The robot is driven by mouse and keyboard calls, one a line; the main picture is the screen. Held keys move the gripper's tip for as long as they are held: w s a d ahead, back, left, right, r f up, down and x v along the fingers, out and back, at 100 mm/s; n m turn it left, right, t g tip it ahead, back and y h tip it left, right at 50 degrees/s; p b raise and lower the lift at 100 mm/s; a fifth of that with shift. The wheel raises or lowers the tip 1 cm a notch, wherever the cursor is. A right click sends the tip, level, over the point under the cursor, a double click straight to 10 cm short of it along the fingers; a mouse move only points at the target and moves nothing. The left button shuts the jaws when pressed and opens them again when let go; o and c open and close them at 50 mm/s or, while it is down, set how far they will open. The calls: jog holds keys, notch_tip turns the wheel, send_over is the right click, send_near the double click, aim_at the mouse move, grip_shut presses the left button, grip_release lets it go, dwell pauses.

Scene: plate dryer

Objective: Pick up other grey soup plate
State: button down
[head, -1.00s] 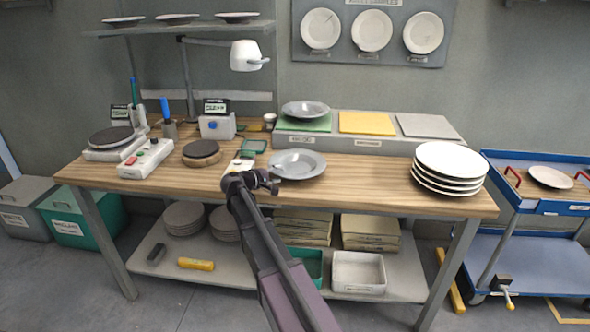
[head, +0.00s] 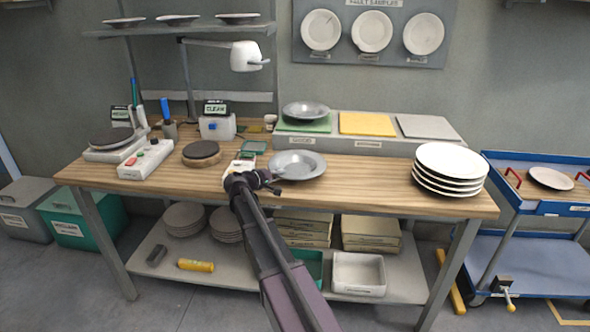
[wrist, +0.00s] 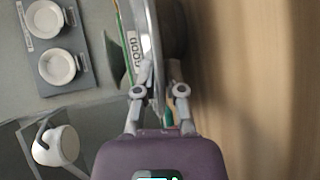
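A grey soup plate (head: 298,164) sits at the front middle of the wooden table. My gripper (head: 272,183) is at its front-left rim. In the wrist view my gripper's two fingers (wrist: 162,72) stand one on each side of the plate's rim (wrist: 155,25), seen edge-on. The fingers are partly closed, but I cannot tell whether both press on the rim. Another grey soup plate (head: 306,109) lies on the green pad (head: 289,126) of the raised platform behind.
A stack of white plates (head: 449,160) stands to the right. A yellow pad (head: 367,123) and a grey pad (head: 428,126) on the platform are empty. A round brown stand (head: 202,152) and a switch box (head: 145,160) are to the left. A lamp (head: 246,56) hangs above.

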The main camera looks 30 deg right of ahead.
jog(key=shift+r, duration=0.15)
dwell(0.3)
notch_tip(320, 180, up, 3)
jog(key=p, duration=0.3)
jog(key=shift+f, duration=0.2)
jog(key=s+r+p, duration=0.2)
jog(key=s, duration=1.4)
jog(key=shift+d, duration=0.25)
